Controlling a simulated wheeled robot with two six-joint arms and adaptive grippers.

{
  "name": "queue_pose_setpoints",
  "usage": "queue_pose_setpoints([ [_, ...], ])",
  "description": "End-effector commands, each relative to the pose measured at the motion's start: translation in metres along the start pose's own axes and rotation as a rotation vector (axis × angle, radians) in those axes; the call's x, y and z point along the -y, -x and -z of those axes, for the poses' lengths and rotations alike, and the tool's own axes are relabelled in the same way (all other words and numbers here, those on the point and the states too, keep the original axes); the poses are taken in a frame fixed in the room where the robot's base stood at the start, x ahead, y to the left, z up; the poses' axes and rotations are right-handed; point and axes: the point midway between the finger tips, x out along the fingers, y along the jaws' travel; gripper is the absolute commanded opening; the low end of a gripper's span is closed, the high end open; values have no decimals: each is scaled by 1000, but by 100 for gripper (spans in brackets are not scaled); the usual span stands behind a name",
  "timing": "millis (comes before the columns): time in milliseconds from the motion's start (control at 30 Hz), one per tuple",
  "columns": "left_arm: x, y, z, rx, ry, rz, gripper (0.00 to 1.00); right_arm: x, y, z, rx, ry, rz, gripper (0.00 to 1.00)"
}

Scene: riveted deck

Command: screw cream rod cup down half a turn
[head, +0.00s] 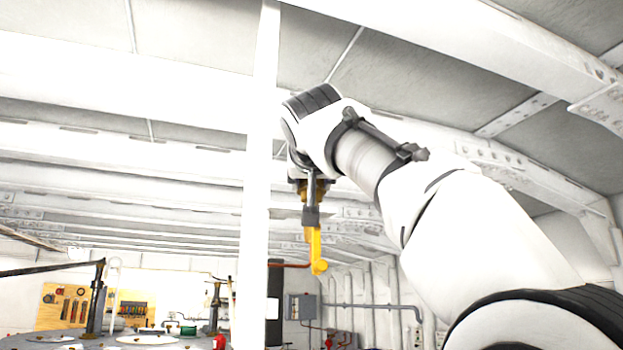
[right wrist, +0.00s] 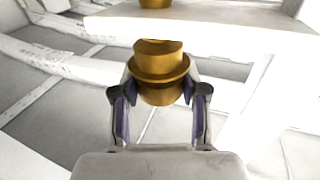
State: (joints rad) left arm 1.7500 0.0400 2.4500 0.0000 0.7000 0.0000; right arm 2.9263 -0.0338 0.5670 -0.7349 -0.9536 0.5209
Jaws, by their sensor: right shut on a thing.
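A brass-gold stepped cup (right wrist: 160,72) with a wide collar sits between the fingers of my right gripper (right wrist: 160,92) in the right wrist view. The gripper is shut on it, one finger on each side. In the head view my right arm comes in from the right, raised high, and the gripper is mostly hidden behind the wrist. Some gold (head: 323,188) shows beneath the wrist. I cannot tell a cream rod for certain, nor the cup's thread. My left gripper is not in view.
A second gold piece (right wrist: 155,3) shows at a pale ledge (right wrist: 210,20) in the right wrist view. In the head view a white post (head: 257,150) stands left of my wrist, and a yellow hooked piece (head: 315,247) hangs below it. White ceiling beams (head: 130,150) run overhead.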

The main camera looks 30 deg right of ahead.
Motion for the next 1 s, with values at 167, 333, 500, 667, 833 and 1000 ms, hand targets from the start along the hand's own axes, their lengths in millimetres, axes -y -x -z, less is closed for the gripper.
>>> queue_pose_setpoints([
  [167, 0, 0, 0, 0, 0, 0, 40, 0, 0, 0, 0, 0, 0, 9],
  [333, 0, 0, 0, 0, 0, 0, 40, 0, 0, 0, 1, 0, 0, 70],
  [500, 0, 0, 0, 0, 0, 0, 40, 0, 0, -1, 2, 1, 0, 70],
  [667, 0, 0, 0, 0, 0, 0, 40, 0, 0, -1, 2, 1, 0, 70],
  [833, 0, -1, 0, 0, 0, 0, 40, 0, 0, -1, 2, 0, 6, 70],
  [1000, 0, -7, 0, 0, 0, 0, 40, -2, -1, -3, 3, -3, 99, 70],
])
